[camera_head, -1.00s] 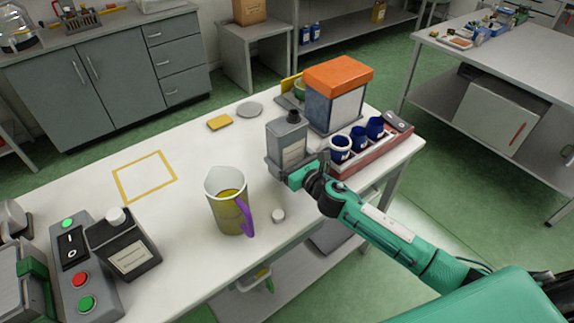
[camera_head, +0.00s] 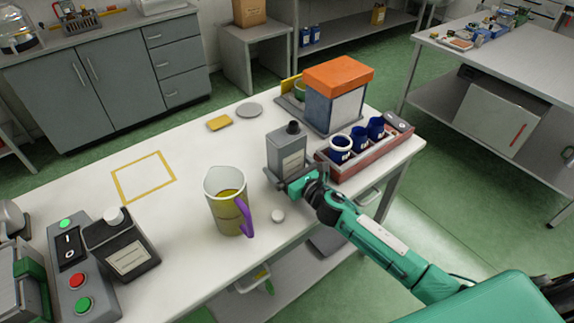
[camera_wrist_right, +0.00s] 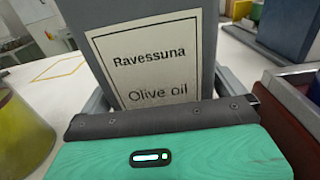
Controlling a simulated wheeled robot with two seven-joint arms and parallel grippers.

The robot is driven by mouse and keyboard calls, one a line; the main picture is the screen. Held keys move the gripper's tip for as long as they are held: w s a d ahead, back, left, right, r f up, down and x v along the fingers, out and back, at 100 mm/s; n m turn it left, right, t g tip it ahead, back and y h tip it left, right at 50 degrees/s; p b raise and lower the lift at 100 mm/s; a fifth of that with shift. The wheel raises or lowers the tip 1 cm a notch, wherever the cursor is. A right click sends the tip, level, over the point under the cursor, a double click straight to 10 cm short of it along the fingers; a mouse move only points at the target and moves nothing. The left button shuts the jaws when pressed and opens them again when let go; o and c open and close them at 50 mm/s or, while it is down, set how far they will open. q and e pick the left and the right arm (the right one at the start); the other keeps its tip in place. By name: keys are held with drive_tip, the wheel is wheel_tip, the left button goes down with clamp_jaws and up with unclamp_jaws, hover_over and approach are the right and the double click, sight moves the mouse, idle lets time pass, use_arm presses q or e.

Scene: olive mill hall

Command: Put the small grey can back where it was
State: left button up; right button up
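The small grey can (camera_head: 285,152) stands upright near the right part of the white table, with a dark cap on top. Its label, reading "Ravessuna Olive oil", faces the right wrist view (camera_wrist_right: 155,70). My right gripper (camera_head: 286,178) is low at the can, with one finger on each side, and looks shut on it. Whether the can's base touches the table is hidden by the gripper. A yellow outlined rectangle (camera_head: 119,187) on the left of the table is empty. My left gripper is not in view.
A jug with a purple handle (camera_head: 226,214) stands left of my gripper, with a white cap (camera_head: 278,216) between. A red tray (camera_head: 345,174) of blue cups and an orange-topped container (camera_head: 334,105) are close right. A black bottle (camera_head: 122,240) stands left. The table's middle is clear.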

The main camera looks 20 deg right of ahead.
drive_tip(key=shift+r, duration=0.15)
drive_tip(key=b+v, duration=0.2)
drive_tip(key=v, duration=0.8)
drive_tip(key=shift+s+d, duration=0.1)
drive_tip(key=shift+s, duration=0.15)
drive_tip(key=shift+s+d, duration=0.2)
drive_tip(key=shift+s, duration=0.35)
drive_tip(key=shift+s+r, duration=0.1)
drive_tip(key=shift+s, duration=0.05)
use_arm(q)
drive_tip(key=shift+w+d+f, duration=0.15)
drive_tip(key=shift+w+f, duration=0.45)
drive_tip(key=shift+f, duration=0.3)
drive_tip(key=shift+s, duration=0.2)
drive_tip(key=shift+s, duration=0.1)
